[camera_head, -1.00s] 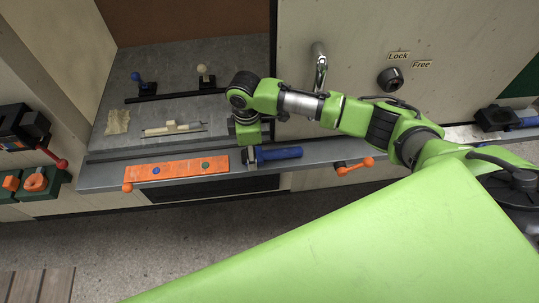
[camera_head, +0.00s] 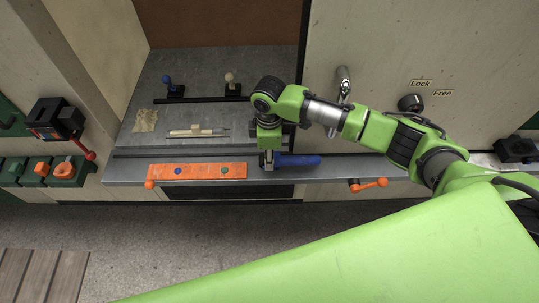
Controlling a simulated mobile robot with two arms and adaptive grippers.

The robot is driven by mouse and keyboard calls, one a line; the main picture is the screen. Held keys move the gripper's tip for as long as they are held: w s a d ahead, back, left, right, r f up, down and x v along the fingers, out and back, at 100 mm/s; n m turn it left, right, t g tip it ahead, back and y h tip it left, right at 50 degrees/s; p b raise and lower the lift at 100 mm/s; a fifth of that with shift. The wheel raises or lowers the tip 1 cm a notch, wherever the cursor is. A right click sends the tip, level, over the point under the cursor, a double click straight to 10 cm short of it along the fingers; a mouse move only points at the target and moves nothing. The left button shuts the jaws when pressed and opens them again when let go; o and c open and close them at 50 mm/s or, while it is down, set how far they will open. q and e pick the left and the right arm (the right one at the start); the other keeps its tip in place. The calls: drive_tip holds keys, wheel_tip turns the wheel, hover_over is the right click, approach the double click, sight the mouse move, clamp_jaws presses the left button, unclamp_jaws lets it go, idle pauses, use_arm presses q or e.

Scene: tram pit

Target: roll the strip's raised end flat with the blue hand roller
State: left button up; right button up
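The blue hand roller (camera_head: 298,160) lies at the front edge of the grey bench, its handle pointing right. My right gripper (camera_head: 268,158) points down at the roller's left end, at or very near it. Its fingers are largely hidden by the wrist, so I cannot tell whether they close on the roller. A long dark strip (camera_head: 190,152) runs along the bench behind the orange plate. I cannot make out a raised end, and my arm covers its right part. My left gripper is not in view.
An orange plate (camera_head: 205,171) with a blue and a green dot lies left of the roller. A pale tool (camera_head: 195,132), a beige cloth (camera_head: 145,120) and two knobbed levers on a dark bar (camera_head: 200,98) are farther back. A panel with a metal handle (camera_head: 344,85) stands right.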

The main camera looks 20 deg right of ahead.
drive_tip(key=s+a+r+p, duration=0.2)
drive_tip(key=s+r, duration=0.2)
drive_tip(key=s, duration=0.2)
drive_tip(key=s+a+r+p, duration=0.3)
drive_tip(key=s+r, duration=0.2)
drive_tip(key=s, duration=0.1)
drive_tip(key=shift+s+a+r, duration=0.25)
drive_tip(key=shift+s+r, duration=0.05)
drive_tip(key=shift+s, duration=0.1)
drive_tip(key=shift+o, duration=0.6)
drive_tip(key=shift+c, duration=0.6)
